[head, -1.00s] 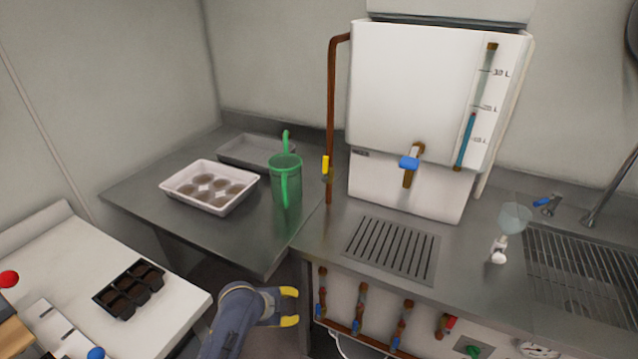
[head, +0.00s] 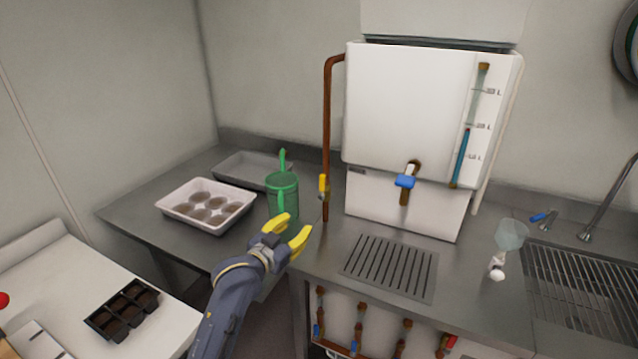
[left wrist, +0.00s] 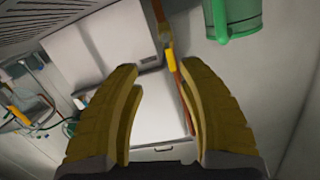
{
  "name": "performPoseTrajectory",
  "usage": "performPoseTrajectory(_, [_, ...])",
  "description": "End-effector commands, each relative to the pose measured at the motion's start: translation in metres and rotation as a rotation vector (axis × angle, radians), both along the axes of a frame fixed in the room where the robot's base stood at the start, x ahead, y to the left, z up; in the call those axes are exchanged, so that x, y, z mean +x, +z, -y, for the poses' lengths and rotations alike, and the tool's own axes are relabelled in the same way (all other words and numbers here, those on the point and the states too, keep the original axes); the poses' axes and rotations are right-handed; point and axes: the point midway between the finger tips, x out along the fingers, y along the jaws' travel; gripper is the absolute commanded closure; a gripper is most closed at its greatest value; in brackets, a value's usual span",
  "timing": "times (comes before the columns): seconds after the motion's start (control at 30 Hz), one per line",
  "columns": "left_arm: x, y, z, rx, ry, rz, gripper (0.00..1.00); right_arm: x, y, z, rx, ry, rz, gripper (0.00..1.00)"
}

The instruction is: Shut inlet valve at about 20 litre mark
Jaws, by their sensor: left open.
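The inlet valve's yellow handle (head: 323,185) is on the copper pipe (head: 327,115) left of the white tank (head: 410,105). It stands upright, along the pipe. In the left wrist view the handle (left wrist: 170,62) shows beyond and between the fingertips. The blue column in the sight tube (head: 462,155) reaches about the middle mark, its figure too blurred to read surely; the upper mark reads 30 L. My left gripper (head: 297,226) is open and empty, below and left of the handle, apart from it. My right gripper is out of view.
A green jug (head: 282,195) stands close left of the pipe; it also shows in the left wrist view (left wrist: 235,20). A white tray (head: 190,213) is farther left. A blue-handled tap (head: 405,181) juts from the tank front above a drain grate (head: 390,268).

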Motion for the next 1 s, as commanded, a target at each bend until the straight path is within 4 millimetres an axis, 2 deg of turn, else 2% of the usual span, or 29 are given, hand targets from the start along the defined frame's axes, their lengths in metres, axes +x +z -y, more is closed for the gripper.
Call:
performPoseTrajectory(0.1, [0.007,0.024,0.002,-0.123,0.02,0.03,0.61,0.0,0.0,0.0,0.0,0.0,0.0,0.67])
performPoseTrajectory(0.23, [0.011,0.037,0.003,-0.194,0.027,0.046,0.61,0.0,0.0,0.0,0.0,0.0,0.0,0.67])
performPoseTrajectory(0.47, [0.029,0.041,0.011,-0.215,0.029,0.049,0.61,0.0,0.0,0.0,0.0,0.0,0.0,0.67])
performPoseTrajectory(1.0, [0.114,0.041,0.051,-0.213,0.028,0.047,0.61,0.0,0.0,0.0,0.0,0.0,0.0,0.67])
